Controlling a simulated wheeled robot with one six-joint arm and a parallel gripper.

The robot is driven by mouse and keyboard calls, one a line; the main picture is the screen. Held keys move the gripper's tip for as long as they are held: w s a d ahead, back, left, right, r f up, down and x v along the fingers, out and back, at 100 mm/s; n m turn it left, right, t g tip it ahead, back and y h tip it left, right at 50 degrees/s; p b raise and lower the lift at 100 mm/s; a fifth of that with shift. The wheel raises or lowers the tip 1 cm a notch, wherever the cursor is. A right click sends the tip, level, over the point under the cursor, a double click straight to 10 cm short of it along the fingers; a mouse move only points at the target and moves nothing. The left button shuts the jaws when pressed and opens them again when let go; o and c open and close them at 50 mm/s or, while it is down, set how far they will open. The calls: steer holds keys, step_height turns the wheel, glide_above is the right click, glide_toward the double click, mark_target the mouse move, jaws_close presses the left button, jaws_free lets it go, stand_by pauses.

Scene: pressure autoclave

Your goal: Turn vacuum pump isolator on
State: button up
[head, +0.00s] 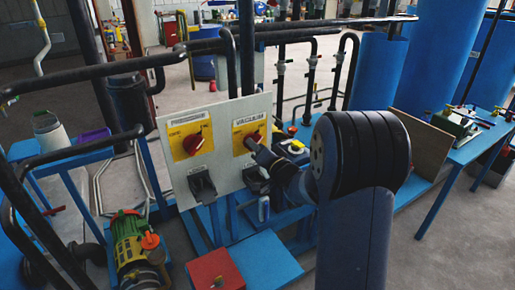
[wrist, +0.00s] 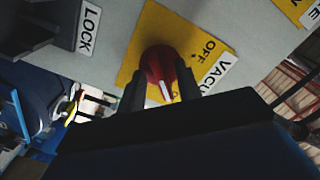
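The vacuum isolator is a red rotary knob (head: 252,141) on a yellow plate (head: 240,132) under a "VACUUM" label on the pale upright panel (head: 177,185). In the wrist view the red knob (wrist: 160,62) shows a white mark on its grip, and "OFF" is printed on the yellow plate (wrist: 150,22) beside it. My gripper (wrist: 160,88) is at the knob, one dark finger on each side of it. The fingers stand apart with the knob's grip showing between them. Contact with the knob is not clear. In the head view my gripper (head: 259,148) partly covers the knob.
A second red knob (head: 193,143) on a yellow plate sits left on the same panel. Dark lockout fittings (head: 202,186) are below. Black pipes (head: 120,68) run above and left of the panel. A green pump (head: 131,240) and a red box (head: 214,270) are below.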

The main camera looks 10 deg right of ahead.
steer(key=shift+s, duration=0.1)
steer(key=b+v, duration=0.1)
steer(key=v, duration=0.9)
steer(key=shift+s+b, duration=0.3)
steer(key=shift+b, duration=0.1)
steer(key=shift+d, duration=0.1)
steer(key=p+x, duration=0.1)
steer(key=x, duration=0.9)
steer(key=shift+w+p, duration=0.35)
steer(key=shift+w, duration=0.05)
